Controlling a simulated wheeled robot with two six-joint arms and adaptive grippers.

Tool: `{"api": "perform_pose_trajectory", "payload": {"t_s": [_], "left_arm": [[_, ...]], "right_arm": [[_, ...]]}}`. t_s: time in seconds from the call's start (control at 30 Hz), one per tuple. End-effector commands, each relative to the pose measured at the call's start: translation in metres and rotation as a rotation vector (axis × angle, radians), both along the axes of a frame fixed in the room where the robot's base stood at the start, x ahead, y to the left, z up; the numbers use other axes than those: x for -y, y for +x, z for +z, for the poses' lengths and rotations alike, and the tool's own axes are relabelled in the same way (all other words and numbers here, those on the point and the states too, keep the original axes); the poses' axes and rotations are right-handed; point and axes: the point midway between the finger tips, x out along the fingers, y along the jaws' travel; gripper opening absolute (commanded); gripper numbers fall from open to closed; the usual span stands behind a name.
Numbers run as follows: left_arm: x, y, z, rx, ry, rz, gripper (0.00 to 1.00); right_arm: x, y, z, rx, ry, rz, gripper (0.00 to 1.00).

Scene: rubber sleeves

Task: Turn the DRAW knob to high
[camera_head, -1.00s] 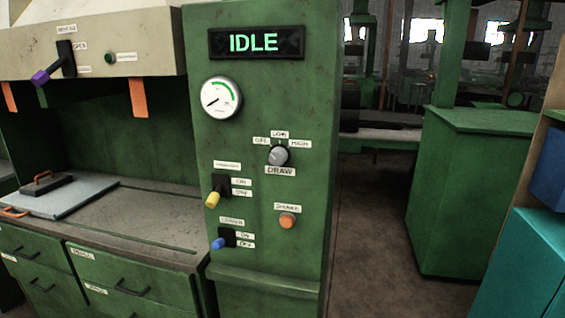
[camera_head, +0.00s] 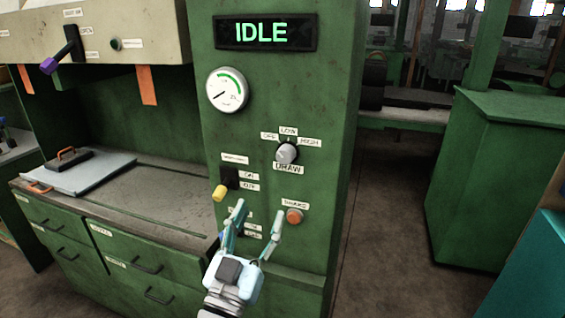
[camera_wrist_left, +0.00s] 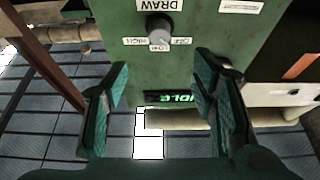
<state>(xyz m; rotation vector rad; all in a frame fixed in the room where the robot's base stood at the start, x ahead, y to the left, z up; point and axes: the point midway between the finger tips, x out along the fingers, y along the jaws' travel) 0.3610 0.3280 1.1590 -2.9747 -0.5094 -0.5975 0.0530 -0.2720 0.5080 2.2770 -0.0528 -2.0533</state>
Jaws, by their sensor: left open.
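The DRAW knob (camera_head: 287,152) is a round grey knob on the green panel, with OFF, LOW and HIGH labels above it. Its white mark seems to point up at LOW. In the left wrist view the knob (camera_wrist_left: 159,30) appears upside down at the top, beyond the fingers. My left gripper (camera_head: 258,210) is open and empty, with its teal fingers pointing up, below the knob and apart from it. In the left wrist view the gripper (camera_wrist_left: 162,78) shows both fingers spread. My right gripper is not in view.
A display (camera_head: 266,32) reads IDLE above a gauge (camera_head: 227,90). A yellow-tipped switch (camera_head: 220,192) is left of my fingers, and an orange SHAKE button (camera_head: 294,216) is close to the right finger. My gripper partly covers the lower switch. A workbench (camera_head: 175,180) stands left.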

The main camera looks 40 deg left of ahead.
Motion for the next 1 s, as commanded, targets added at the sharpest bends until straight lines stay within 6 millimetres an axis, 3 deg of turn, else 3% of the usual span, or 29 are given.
{"api": "perform_pose_trajectory", "payload": {"t_s": [0.13,0.3,0.5,0.63,0.9,1.0], "left_arm": [[-0.007,0.024,0.009,0.006,0.005,-0.004,0.52],[-0.023,0.069,0.036,0.000,0.002,-0.001,0.52],[-0.037,0.109,0.050,-0.002,0.002,-0.001,0.52],[-0.041,0.120,0.052,-0.004,0.001,-0.003,0.52],[-0.041,0.122,0.051,-0.004,0.001,-0.003,0.52],[-0.041,0.122,0.051,-0.004,0.001,-0.003,0.36]], "right_arm": [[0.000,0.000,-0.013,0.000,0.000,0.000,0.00],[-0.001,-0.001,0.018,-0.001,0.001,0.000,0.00],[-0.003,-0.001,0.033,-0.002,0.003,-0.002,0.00],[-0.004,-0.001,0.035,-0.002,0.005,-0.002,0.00],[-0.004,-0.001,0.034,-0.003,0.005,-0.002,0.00],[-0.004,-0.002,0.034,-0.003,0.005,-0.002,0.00]]}}
